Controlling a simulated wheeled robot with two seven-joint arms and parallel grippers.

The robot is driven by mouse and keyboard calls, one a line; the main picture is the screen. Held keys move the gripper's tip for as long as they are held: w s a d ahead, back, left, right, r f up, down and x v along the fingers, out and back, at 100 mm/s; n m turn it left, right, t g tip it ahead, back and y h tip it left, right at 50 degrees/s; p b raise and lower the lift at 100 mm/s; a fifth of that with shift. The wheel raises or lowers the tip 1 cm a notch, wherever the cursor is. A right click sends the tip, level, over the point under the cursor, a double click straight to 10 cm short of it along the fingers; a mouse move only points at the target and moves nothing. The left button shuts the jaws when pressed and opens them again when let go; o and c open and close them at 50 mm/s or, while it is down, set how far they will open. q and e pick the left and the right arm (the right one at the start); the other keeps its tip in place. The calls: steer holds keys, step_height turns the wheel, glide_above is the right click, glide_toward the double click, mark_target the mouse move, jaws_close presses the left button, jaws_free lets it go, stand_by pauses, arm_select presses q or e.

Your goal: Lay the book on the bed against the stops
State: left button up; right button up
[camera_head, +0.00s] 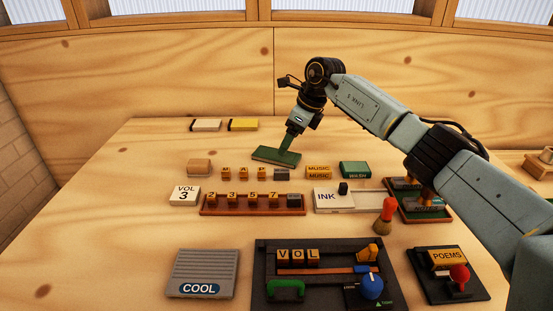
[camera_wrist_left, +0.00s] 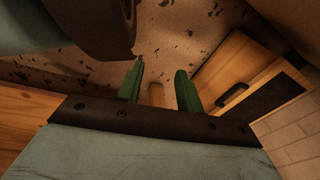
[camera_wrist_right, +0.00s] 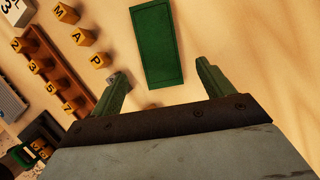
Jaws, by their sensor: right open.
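A flat green book (camera_head: 277,156) lies on the table toward the back middle. My right gripper (camera_head: 292,139) is just above it, pointing down. In the right wrist view the book (camera_wrist_right: 157,48) lies beyond the two fingertips (camera_wrist_right: 163,85), which are apart with nothing between them. A dark board (camera_head: 262,297) with lettered VOL blocks and a blue dial is at the front middle; I cannot tell surely which piece is the bed, nor make out its stops. My left gripper (camera_wrist_left: 158,85) shows only in its wrist view, fingers apart, low beside wooden furniture.
Behind the book lie cream (camera_head: 206,125) and yellow (camera_head: 243,124) boxes. In front stand small letter blocks, a numbered rack (camera_head: 252,210), an INK tray (camera_head: 360,208) and a VOL 3 block (camera_head: 184,195). A grey COOL pad (camera_head: 205,265) is front left; a POEMS stand (camera_head: 447,260) front right.

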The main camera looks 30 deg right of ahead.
mark_target(277, 157)
steer(key=b+x, duration=0.1)
steer(key=x, duration=0.4)
steer(key=shift+w+a+f, duration=0.1)
steer(key=shift+w+a, duration=0.05)
arm_select(q)
steer(key=w, duration=0.1)
steer(key=w+r, duration=0.1)
steer(key=w, duration=0.1)
steer(key=shift+d+r, duration=0.25)
arm_select(e)
steer(key=c, duration=1.2)
